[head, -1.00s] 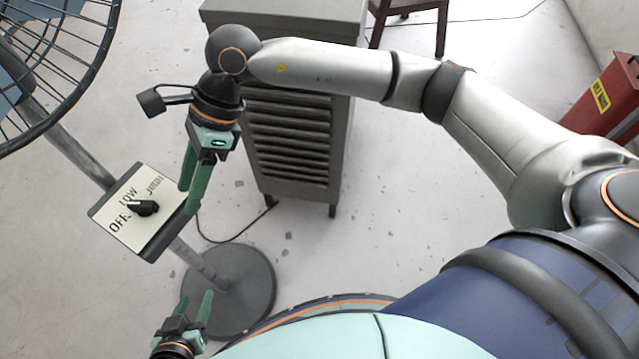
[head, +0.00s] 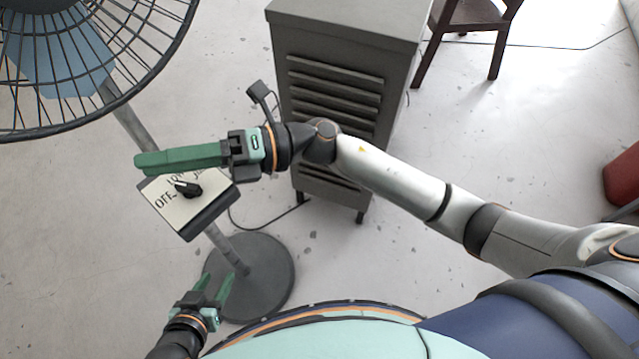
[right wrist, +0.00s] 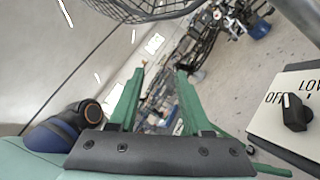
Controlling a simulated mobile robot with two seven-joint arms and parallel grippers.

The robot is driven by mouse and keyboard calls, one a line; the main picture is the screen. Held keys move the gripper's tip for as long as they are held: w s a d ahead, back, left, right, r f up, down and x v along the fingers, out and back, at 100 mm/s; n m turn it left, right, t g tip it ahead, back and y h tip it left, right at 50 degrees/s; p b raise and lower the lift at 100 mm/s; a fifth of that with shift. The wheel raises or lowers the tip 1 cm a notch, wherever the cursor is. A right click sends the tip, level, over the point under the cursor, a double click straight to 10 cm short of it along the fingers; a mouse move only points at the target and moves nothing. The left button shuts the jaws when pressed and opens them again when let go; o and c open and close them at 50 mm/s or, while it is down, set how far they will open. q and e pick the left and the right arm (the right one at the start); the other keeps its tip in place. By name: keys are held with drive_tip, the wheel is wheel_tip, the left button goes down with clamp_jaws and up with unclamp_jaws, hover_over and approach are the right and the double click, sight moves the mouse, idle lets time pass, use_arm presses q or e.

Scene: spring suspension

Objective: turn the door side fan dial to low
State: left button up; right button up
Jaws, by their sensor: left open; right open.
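A fan (head: 75,60) stands at the upper left of the head view on a pole with a round base (head: 262,285). Its tilted control box (head: 180,222) bears a black dial (head: 190,189). The dial's white mark faces the side with OFF and LOW; its exact setting is hard to tell. My right gripper (head: 140,162) is open and empty, its fingers pointing left across the box's far edge and hiding part of the lettering. In the right wrist view its fingers (right wrist: 160,74) are apart, with the dial (right wrist: 295,113) to their right. My left gripper (head: 220,276) is open and empty, nearer me by the base.
A grey louvred cabinet (head: 345,25) stands behind my right arm. A dark wooden chair or stool (head: 470,15) is beyond it, and a red object (head: 625,178) is at the right edge. A cable (head: 265,222) lies on the otherwise mostly clear floor.

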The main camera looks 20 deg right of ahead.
drive_tip(key=w+d+f+m+t+h+p, duration=0.1)
drive_tip(key=w+d+f+m+t+h, duration=0.2)
drive_tip(key=d+m+t, duration=0.45)
drive_tip(key=w+d+f+m+t+h+p, duration=0.1)
drive_tip(key=w+d+f+m+t+h, duration=0.2)
drive_tip(key=m, duration=0.8)
drive_tip(key=w+d+f+m+t+h, duration=0.2)
drive_tip(key=d+f+m+t+h, duration=0.15)
drive_tip(key=m+t, duration=0.45)
drive_tip(key=s+d+f+m+g+h, duration=0.2)
drive_tip(key=s+d+f+m, duration=0.2)
drive_tip(key=f, duration=0.2)
drive_tip(key=s+d+f+m+g+h+p, duration=0.1)
drive_tip(key=s+d+f+m+g+h, duration=0.1)
drive_tip(key=f, duration=0.5)
drive_tip(key=s+d+f+m+g+h+p, duration=0.1)
drive_tip(key=s+d+f+m+g+h, duration=0.2)
drive_tip(key=s+d+f+m+h, duration=0.1)
wheel_tip(320, 180, down, 2)
drive_tip(key=shift+s+d+f+m, duration=0.15)
drive_tip(key=shift+s+d+m, duration=0.65)
drive_tip(key=shift+m, duration=0.05)
